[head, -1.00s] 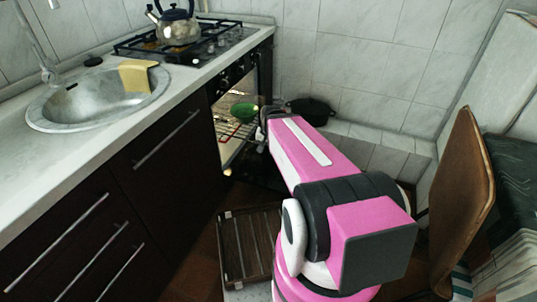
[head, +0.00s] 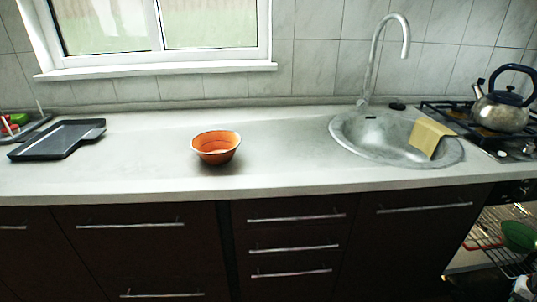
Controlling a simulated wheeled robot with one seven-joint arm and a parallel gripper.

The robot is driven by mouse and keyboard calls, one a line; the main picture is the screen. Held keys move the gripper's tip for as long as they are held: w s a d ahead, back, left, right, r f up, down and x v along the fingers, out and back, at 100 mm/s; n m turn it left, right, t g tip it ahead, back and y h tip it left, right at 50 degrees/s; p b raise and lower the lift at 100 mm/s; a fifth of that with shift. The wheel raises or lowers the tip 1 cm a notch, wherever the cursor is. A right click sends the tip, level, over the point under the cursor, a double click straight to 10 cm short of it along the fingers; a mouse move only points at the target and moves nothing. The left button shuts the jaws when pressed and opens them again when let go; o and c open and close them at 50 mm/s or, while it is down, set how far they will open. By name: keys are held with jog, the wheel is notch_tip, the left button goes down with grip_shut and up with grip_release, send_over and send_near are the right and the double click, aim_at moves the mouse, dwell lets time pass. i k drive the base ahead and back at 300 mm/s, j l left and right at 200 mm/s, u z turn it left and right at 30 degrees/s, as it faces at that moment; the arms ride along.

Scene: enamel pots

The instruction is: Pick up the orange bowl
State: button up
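The orange bowl (head: 216,147) stands upright on the white countertop (head: 290,178), left of the sink, in the head view. It has a dark rim line and a paler inside. Bare counter lies around it and nothing touches it. My gripper is not in view.
A kettle (head: 500,108) stands on the stove at the far right. A dark tray (head: 58,139) lies at the left. The oven below the stove is open.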

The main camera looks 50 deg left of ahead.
aim_at(215, 147)
jog(key=k+j+u, duration=0.15)
jog(key=u, duration=0.3)
jog(key=k+j+u, duration=0.15)
jog(key=u, duration=0.3)
jog(key=k+j+u, duration=0.1)
jog(key=j+u, duration=0.15)
jog(key=u, duration=0.2)
jog(key=k+j+u, duration=0.1)
jog(key=j+u, duration=0.15)
jog(key=u, duration=0.25)
jog(key=j+u, duration=0.25)
jog(key=u, duration=0.2)
jog(key=i+j, duration=0.1)
jog(key=j, duration=0.25)
jog(key=i+j+z, duration=0.15)
jog(key=j, duration=0.55)
jog(key=k+j+z, duration=0.1)
jog(key=j, duration=0.25)
jog(key=k+j+z, duration=0.1)
jog(key=j, duration=0.3)
jog(key=k+j+z, duration=0.1)
jog(key=j, duration=0.2)
jog(key=k+j+z, duration=0.15)
jog(key=j, duration=0.2)
jog(key=i, duration=0.1)
